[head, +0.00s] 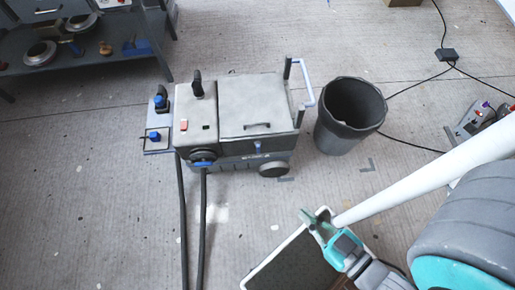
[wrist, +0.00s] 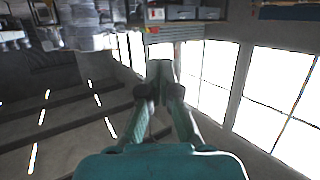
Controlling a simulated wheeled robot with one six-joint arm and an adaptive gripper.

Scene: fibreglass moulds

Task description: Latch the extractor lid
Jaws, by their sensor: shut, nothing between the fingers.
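The extractor (head: 240,150) is a grey wheeled box standing on the floor at the middle of the head view. Its lid (head: 245,100) is a flat grey panel with a dark handle on top, and it looks lowered onto the body. A small blue part (head: 257,146), perhaps the latch, shows on the front face below the lid's edge; its state is too small to tell. My gripper (head: 308,217) is shut and empty, in front and to the right of the extractor, apart from it. In the wrist view its fingers (wrist: 160,92) meet; the extractor is not recognisable there.
A black bin (head: 350,115) stands right of the extractor. Two dark hoses (head: 192,225) run from its front toward me. A dark shelf (head: 80,55) with several items is at upper left. Cables (head: 415,80) lie at right. Floor in front of the extractor is mostly clear.

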